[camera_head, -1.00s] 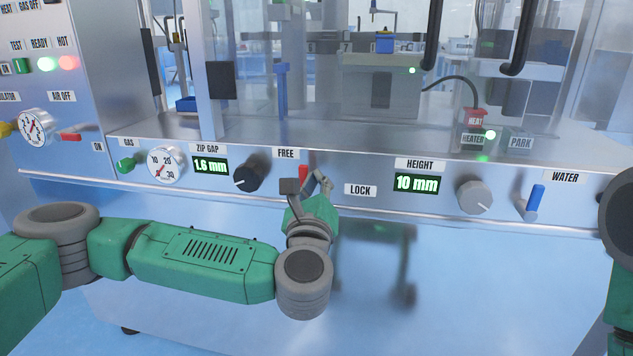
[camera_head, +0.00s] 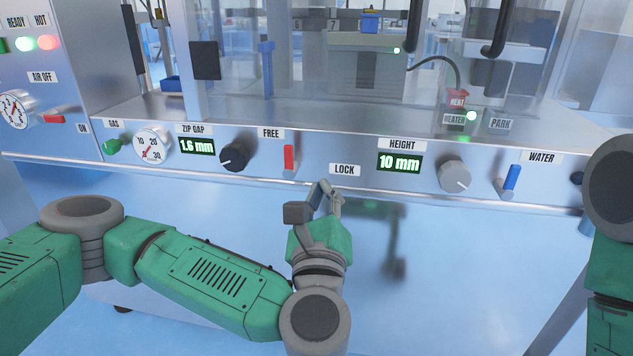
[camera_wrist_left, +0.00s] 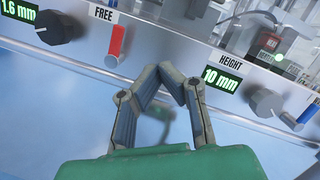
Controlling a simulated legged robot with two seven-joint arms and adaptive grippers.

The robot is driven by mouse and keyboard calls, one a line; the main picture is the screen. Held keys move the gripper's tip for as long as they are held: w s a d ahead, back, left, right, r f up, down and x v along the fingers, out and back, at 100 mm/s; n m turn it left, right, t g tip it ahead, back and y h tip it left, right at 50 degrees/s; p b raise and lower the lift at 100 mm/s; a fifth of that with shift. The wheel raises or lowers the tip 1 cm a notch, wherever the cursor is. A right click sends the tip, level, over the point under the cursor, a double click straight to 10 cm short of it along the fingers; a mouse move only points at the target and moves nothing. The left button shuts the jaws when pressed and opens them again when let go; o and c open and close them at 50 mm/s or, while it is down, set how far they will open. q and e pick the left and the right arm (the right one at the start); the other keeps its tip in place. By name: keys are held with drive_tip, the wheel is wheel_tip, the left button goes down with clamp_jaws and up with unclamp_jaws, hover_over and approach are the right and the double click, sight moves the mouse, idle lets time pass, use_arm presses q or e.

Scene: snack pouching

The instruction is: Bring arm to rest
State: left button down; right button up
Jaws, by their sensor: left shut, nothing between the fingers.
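My left gripper (camera_head: 326,196) is in front of the lower edge of the machine's control panel, below the LOCK label (camera_head: 344,170). In the left wrist view the fingers of my left gripper (camera_wrist_left: 172,74) meet at their tips with nothing between them. The red lever (camera_head: 290,159) stands upright under the FREE label (camera_head: 271,133), up and left of the gripper and apart from it. The red lever also shows in the left wrist view (camera_wrist_left: 116,42). Part of my right arm (camera_head: 612,200) is at the right edge of the head view; its gripper is out of sight.
The control panel carries a black knob (camera_head: 235,156), a grey knob (camera_head: 454,176), a blue lever (camera_head: 511,178), a gauge (camera_head: 151,147) and a green gas valve (camera_head: 113,145). Displays read 1.6 mm (camera_head: 197,146) and 10 mm (camera_head: 400,162). Open space lies in front of the lower machine face.

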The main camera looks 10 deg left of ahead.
use_arm(q)
drive_tip(key=s+d+f+m+g+h, duration=0.3)
drive_tip(key=s+d+f+m+h, duration=0.25)
drive_tip(key=f+m, duration=0.35)
drive_tip(key=s+d+f+m+g+h, duration=0.3)
drive_tip(key=s+d+f+m+h, duration=0.25)
drive_tip(key=m, duration=0.55)
drive_tip(key=s+a+f+m+g+y, duration=0.1)
drive_tip(key=s+a+f+m+g, duration=0.1)
drive_tip(key=s+f+m+g, duration=0.4)
drive_tip(key=s+a+f+m+g, duration=0.2)
drive_tip(key=s+a+f+m, duration=0.15)
drive_tip(key=f+m, duration=0.5)
drive_tip(key=s+a+f+m+g+y, duration=0.2)
drive_tip(key=s+a+f+m, duration=0.1)
drive_tip(key=a, duration=0.5)
drive_tip(key=s+a+f+m+g+y, duration=0.2)
drive_tip(key=s+a+m+y, duration=0.1)
drive_tip(key=a, duration=0.6)
drive_tip(key=s+a+f+m+g+y, duration=0.1)
drive_tip(key=s+a+f+m+y, duration=0.2)
drive_tip(key=a, duration=0.5)
wheel_tip(320, 180, up, 12)
drive_tip(key=p, duration=1.2)
drive_tip(key=shift+s+a+r+m+g, duration=0.2)
drive_tip(key=shift+s+a+m+g, duration=0.1)
drive_tip(key=shift+m, duration=0.15)
use_arm(e)
wheel_tip(320, 180, up, 12)
drive_tip(key=shift+d, duration=0.3)
